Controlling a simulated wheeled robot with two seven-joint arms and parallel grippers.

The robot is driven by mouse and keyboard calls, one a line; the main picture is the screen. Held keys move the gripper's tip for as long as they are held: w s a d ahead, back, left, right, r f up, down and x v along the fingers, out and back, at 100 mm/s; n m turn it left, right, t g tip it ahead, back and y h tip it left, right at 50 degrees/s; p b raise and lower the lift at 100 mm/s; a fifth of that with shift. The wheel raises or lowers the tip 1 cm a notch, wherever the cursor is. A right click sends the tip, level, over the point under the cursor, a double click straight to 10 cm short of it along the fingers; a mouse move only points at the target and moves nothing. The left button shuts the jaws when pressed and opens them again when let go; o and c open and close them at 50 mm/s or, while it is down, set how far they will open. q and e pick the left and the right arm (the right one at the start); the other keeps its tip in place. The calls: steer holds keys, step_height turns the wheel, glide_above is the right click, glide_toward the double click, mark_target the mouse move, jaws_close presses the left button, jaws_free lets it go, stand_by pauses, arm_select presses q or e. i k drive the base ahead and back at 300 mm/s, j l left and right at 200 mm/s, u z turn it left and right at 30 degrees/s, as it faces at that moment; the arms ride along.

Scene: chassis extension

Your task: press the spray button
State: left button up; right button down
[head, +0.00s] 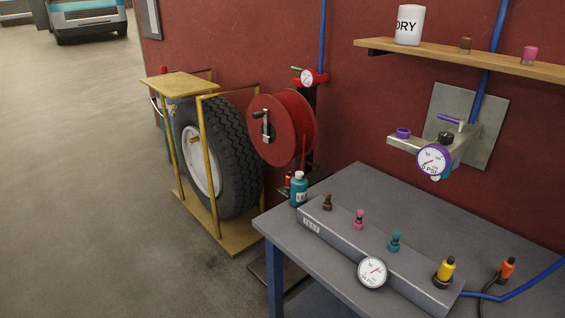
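I cannot pick out a part marked as a spray button. A small teal bottle (299,190) with a white label stands upright at the far left corner of the grey workbench (352,187). Its label is too small to read surely, and I cannot tell whether its top carries a button. A grey test block (333,234) lies along the bench, with brown, pink, teal and yellow fittings on top and a round gauge (372,272) on its front. Neither of my grippers is in view.
A tyre (222,155) stands in a yellow frame to the left. A purple-rimmed gauge (433,161) sits on a wall bracket under a wooden shelf (460,58). An orange fitting (507,270) lies at right. Floor is clear at left.

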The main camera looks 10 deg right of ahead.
mark_target(299, 174)
steer(key=i+j, duration=0.25)
steer(key=i+j+z, duration=0.1)
steer(key=j, duration=0.3)
steer(key=i+j, duration=0.55)
steer(key=j, duration=0.15)
steer(key=z, duration=0.05)
